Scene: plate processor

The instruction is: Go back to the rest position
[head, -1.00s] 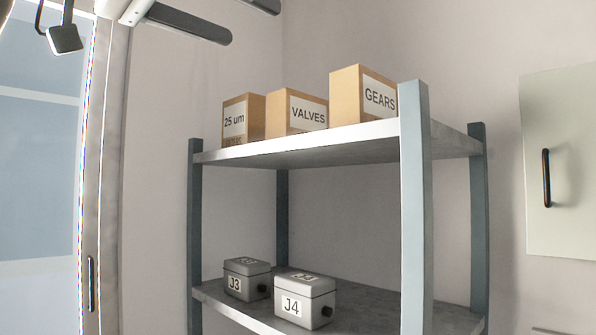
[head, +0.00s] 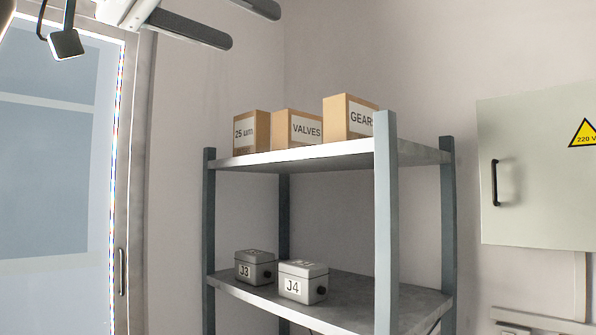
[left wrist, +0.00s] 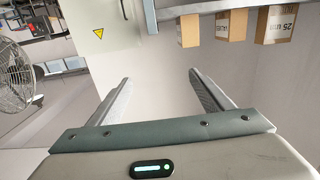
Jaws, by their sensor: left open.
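My left gripper (head: 225,22) shows at the top of the head view, with its two dark-edged fingers spread and pointing right. In the left wrist view its fingers (left wrist: 160,90) are apart, with nothing between them. It is clear of the shelf and the boxes. My right gripper is in neither view.
A metal shelf (head: 320,155) holds boxes labelled 25 um (head: 251,131), VALVES (head: 297,127) and GEARS (head: 350,117). Grey units J3 (head: 255,267) and J4 (head: 303,282) stand below. An electrical cabinet (head: 535,180) is at right, a door (head: 50,180) at left. A fan (left wrist: 15,75) shows in the wrist view.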

